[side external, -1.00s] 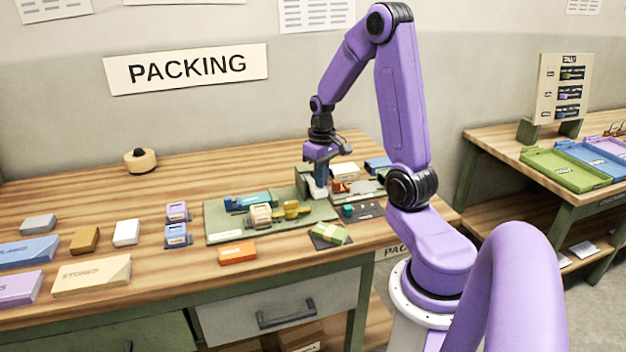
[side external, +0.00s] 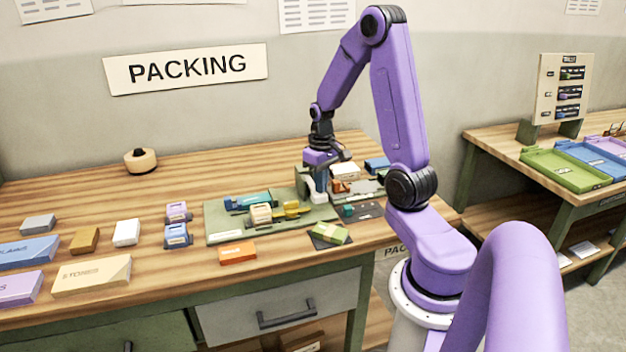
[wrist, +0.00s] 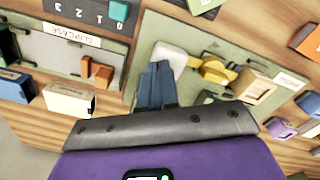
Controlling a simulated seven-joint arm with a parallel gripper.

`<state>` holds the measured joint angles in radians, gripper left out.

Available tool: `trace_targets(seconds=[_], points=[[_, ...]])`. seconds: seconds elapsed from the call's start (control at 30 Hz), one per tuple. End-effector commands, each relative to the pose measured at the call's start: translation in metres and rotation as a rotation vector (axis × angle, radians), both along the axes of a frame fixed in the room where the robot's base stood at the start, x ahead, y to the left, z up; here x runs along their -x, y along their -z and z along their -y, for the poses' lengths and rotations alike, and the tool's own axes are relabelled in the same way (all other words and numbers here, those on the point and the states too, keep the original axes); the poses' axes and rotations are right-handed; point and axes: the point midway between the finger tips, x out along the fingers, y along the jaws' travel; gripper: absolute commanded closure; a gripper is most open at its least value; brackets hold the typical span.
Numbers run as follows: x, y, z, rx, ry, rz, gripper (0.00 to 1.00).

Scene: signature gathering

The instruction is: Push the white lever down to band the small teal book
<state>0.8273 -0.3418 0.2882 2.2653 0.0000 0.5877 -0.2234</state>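The white lever (side external: 308,186) stands at the right end of the green banding station (side external: 222,226), below my gripper. In the wrist view the rounded white lever end (wrist: 171,57) is beside my fingertips and partly behind them. My gripper (side external: 319,189) points down with its blue-grey fingers together (wrist: 157,72), holding nothing that I can see. It looks to be touching or very close to the lever. A teal book (side external: 252,200) lies at the back of the station; a teal edge also shows in the wrist view (wrist: 205,97), largely hidden by my gripper.
A yellow part (side external: 292,209) and a cream block (side external: 260,215) sit on the station. A slipcase tray (wrist: 60,50) with orange pieces and a numbered dark mat (side external: 366,211) with a teal cube are close by. An orange box (side external: 237,253) lies in front.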

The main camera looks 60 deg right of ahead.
Motion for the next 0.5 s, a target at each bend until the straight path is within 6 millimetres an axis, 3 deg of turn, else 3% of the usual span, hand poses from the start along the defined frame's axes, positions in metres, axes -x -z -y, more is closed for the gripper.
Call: trace_targets(seconds=[0.5], points=[[0.0001,0.0092,-0.0002,0.0,0.0,0.0,1.0]])
